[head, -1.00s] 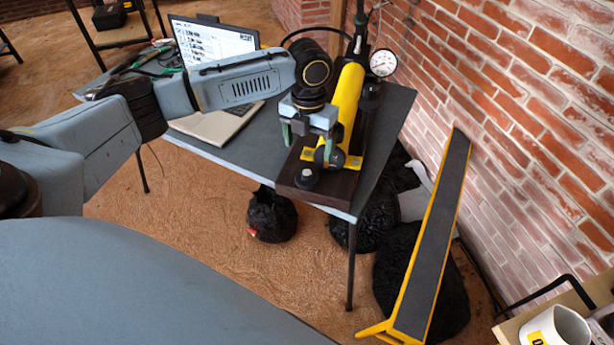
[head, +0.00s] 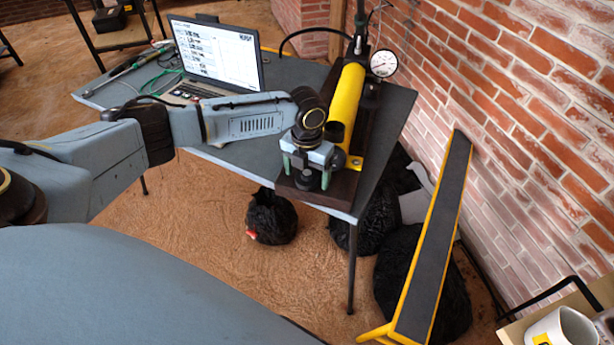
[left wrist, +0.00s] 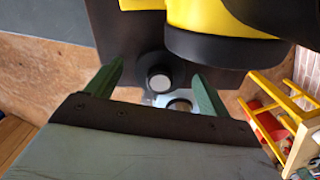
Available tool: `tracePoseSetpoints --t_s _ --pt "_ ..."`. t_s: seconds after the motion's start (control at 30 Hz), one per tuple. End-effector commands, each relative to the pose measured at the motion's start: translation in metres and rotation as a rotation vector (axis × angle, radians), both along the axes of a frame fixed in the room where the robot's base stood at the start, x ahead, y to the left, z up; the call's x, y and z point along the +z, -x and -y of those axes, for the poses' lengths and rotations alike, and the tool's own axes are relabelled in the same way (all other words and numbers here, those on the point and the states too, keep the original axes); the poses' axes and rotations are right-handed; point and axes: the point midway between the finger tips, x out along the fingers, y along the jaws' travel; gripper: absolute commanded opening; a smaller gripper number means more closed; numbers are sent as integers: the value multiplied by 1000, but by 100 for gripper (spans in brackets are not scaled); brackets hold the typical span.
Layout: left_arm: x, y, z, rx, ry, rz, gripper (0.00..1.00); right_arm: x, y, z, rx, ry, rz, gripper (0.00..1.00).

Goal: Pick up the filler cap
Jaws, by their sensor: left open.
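A round black cap with a pale grey top, seemingly the filler cap (head: 307,182), sits on the front end of the dark base board (head: 341,187) of a yellow pump (head: 345,100). My left gripper (head: 306,180) is open, pointing down over it, with one green finger on each side. In the left wrist view the cap (left wrist: 158,77) shows between the two spread fingertips, with gaps on both sides; I cannot tell the exact height between them. Part of the cap is hidden by the gripper in the head view. My right gripper is not in view.
The pump stands on a grey table (head: 240,150) with a laptop (head: 215,60) and a gauge (head: 383,63). A brick wall (head: 520,100) rises at the right. A yellow-edged black beam (head: 435,240) leans there. Black bags (head: 272,215) lie below. A white mug (head: 560,328) is at lower right.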

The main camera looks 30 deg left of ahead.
Motion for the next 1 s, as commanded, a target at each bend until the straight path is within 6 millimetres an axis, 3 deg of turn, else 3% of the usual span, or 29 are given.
tracePoseSetpoints --t_s 0.07,0.4,0.73,1.0 --pt "0 0 0 0 0 0 78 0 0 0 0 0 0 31" --pt "1 0 0 0 0 0 34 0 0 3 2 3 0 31" --pt "10 -1 0 0 0 2 32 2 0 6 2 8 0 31" --pt "63 -1 0 0 1 4 32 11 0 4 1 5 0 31"
